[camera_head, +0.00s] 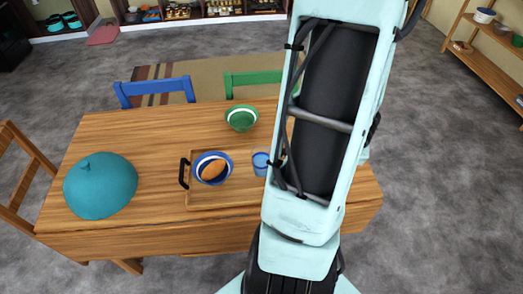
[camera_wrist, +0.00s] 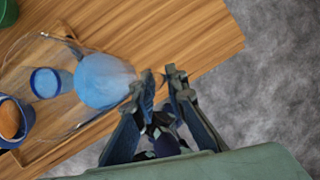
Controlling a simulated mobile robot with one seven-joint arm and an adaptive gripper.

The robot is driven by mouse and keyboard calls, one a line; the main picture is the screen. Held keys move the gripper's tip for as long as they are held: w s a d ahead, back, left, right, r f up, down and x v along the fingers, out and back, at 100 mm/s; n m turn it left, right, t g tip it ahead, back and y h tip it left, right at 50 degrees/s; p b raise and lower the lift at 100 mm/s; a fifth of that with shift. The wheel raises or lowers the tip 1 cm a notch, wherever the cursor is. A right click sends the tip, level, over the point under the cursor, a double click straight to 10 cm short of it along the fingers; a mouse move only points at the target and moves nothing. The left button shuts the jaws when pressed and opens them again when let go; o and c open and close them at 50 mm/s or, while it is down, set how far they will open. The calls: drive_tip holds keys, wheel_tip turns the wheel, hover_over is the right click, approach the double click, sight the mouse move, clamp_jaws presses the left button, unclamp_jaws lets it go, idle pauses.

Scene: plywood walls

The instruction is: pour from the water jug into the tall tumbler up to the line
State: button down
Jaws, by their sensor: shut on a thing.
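The tall tumbler (camera_head: 260,163) is light blue and stands upright on the wooden tray, just left of my arm. It also shows in the wrist view (camera_wrist: 45,83), seen through or beside clear glass. The water jug (camera_wrist: 100,82) is clear, with a blue round patch that looks like its water. My gripper (camera_wrist: 163,80) is shut on the jug on its right side in the wrist view, and the jug reaches left toward the tumbler. My arm hides jug and gripper in the head view. I cannot make out the jug's tilt, the tumbler's line or its water level.
The wooden tray (camera_head: 235,193) with a black handle also holds a blue bowl (camera_head: 201,160) with a brown item in it. A green bowl (camera_head: 241,119) stands behind. A teal domed object (camera_head: 100,185) is at the table's left. The table (camera_head: 140,140) is clear between them.

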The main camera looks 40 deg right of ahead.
drive_tip(key=shift+s+d+f+t+y, duration=0.15)
drive_tip(key=shift+s+t+y, duration=0.05)
drive_tip(key=shift+t+y, duration=0.1)
wheel_tip(320, 180, up, 7)
drive_tip(key=p, duration=0.7)
drive_tip(key=shift+f, duration=0.1)
wheel_tip(320, 180, down, 7)
drive_tip(key=b, duration=0.7)
drive_tip(key=shift+w+f, duration=0.1)
drive_tip(key=shift+w+r, duration=0.1)
drive_tip(key=shift+r, duration=0.15)
drive_tip(key=shift+w+a+r+g+h, duration=0.2)
drive_tip(key=shift+g+h, duration=0.2)
drive_tip(key=shift+g, duration=0.2)
